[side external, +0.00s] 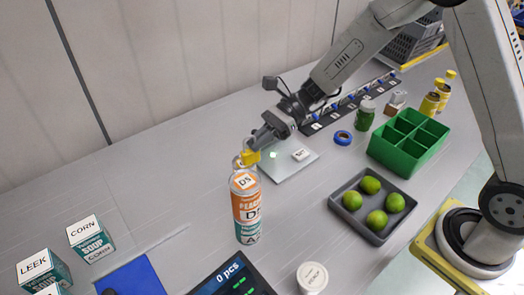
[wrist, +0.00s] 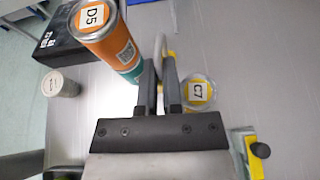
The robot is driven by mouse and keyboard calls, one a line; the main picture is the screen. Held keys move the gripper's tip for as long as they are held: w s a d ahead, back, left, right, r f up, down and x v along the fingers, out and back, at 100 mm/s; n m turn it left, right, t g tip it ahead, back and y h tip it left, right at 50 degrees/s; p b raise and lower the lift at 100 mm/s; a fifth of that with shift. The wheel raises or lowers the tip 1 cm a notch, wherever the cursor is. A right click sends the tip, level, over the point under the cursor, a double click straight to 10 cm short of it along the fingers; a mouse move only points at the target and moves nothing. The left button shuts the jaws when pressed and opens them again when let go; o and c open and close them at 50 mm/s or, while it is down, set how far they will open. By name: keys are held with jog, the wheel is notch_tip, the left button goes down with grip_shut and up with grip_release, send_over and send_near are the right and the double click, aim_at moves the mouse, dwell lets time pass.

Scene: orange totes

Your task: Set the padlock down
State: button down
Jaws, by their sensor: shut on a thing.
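The padlock (side external: 250,157) has a yellow body and is held up in the air. In the side external view it shows just above the top of a tall orange-and-teal can stack (side external: 246,205) labelled D5. My gripper (side external: 257,146) is shut on it. In the wrist view, the pale grey shackle (wrist: 160,45) rises between the fingers of my gripper (wrist: 158,62), and only slivers of yellow show. There the D5 stack (wrist: 104,38) stands close to the left of the fingers, and a round-topped container (wrist: 198,92) labelled C7 to the right.
A green divided bin (side external: 408,140) and a grey tray (side external: 371,205) of limes stand at right. A flat grey plate (side external: 285,160) with a small white block lies behind the stack. A scale display (side external: 240,276) and white tub (side external: 312,277) are in front. The left-middle table is clear.

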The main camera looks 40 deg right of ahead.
jog(key=s+d+m+t, duration=0.2)
jog(key=s+d, duration=0.6)
jog(key=d, duration=0.3)
notch_tip(320, 180, down, 6)
jog(key=shift+w+d, duration=0.15)
jog(key=shift+d, duration=0.05)
jog(key=shift+f, duration=0.15)
jog(key=shift+f, duration=2.15)
jog(key=shift+f, duration=0.1)
jog(key=shift+f, duration=1.65)
jog(key=shift+f, duration=0.15)
jog(key=c, duration=0.8)
grip_release()
